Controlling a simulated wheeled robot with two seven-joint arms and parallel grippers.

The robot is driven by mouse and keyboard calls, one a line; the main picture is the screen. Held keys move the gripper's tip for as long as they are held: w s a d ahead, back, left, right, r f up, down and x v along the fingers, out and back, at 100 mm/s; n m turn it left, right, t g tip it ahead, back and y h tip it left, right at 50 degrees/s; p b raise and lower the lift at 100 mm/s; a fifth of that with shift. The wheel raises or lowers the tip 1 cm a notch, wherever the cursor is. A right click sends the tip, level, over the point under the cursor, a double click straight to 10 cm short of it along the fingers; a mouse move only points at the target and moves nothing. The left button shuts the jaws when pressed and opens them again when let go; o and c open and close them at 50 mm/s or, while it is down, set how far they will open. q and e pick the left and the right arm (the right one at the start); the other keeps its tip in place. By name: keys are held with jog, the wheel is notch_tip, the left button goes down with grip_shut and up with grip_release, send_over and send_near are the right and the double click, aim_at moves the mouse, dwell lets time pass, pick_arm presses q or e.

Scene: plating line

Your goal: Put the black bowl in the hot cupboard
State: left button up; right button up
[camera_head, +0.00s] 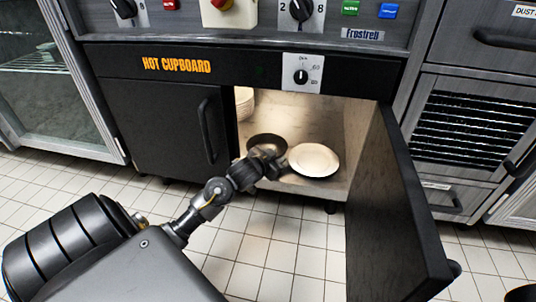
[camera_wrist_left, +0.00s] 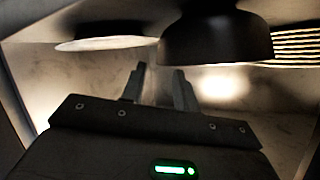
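The black bowl (camera_head: 266,141) is inside the open hot cupboard (camera_head: 362,120), on its floor left of a white plate (camera_head: 314,160). In the left wrist view the bowl (camera_wrist_left: 215,40) is at the top, just beyond the fingertips and towards the right. My left gripper (camera_head: 268,158) reaches into the cupboard opening, right by the bowl's near side. In the wrist view its two fingers (camera_wrist_left: 160,72) are apart with nothing between them. The gripper hides part of the bowl in the head view, so I cannot tell whether they touch. My right gripper is not in view.
The right cupboard door (camera_head: 390,215) stands open towards me, right of my left arm. The left door (camera_head: 165,130) is shut. A stack of plates (camera_head: 244,102) stands at the back left inside. The tiled floor in front is clear.

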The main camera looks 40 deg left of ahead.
pick_arm(q)
jog(key=p+v, duration=0.3)
jog(key=v, duration=0.4)
jog(key=shift+s+p, duration=0.15)
jog(key=shift+p, duration=0.25)
jog(key=shift+d+r, duration=0.1)
